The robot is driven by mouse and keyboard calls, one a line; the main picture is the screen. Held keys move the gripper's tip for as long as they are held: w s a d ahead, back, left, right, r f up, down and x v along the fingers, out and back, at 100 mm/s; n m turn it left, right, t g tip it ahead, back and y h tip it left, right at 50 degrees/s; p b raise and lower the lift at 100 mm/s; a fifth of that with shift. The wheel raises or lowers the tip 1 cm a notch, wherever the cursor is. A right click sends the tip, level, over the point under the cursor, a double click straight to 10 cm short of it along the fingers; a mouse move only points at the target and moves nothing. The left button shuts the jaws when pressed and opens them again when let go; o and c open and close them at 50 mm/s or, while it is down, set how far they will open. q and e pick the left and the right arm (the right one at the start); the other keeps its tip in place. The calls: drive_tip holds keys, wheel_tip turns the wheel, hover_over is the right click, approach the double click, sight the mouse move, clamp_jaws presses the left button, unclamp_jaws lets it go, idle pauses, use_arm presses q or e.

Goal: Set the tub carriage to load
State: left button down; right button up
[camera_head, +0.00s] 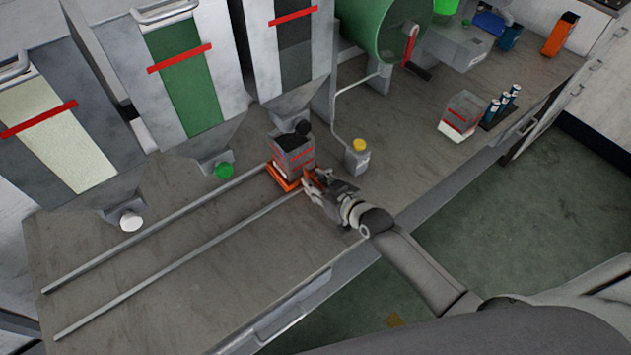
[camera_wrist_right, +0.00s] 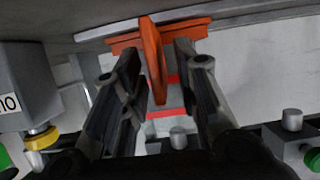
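The orange tub carriage (camera_head: 284,179) sits at the right end of the rails, below the dark-grey-window hopper (camera_head: 295,45). A clear tub (camera_head: 294,160) with a red band stands on it. My right gripper (camera_head: 312,182) is at the carriage's near right side. In the right wrist view, the carriage's upright orange handle (camera_wrist_right: 151,60) stands between the two fingers of my right gripper (camera_wrist_right: 160,82). The fingers are apart, with a gap visible on the handle's right; contact on the left is unclear. My left gripper is not in view.
Two parallel rails (camera_head: 150,232) run left under the green-window (camera_head: 185,80) and cream-window (camera_head: 45,130) hoppers, with clear bench between. Another red-banded tub (camera_head: 460,115) and blue vials (camera_head: 502,105) are farther right.

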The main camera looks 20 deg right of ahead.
drive_tip(key=shift+w+a+f, duration=0.1)
drive_tip(key=shift+w+f, duration=0.05)
drive_tip(key=shift+w, duration=0.15)
clamp_jaws()
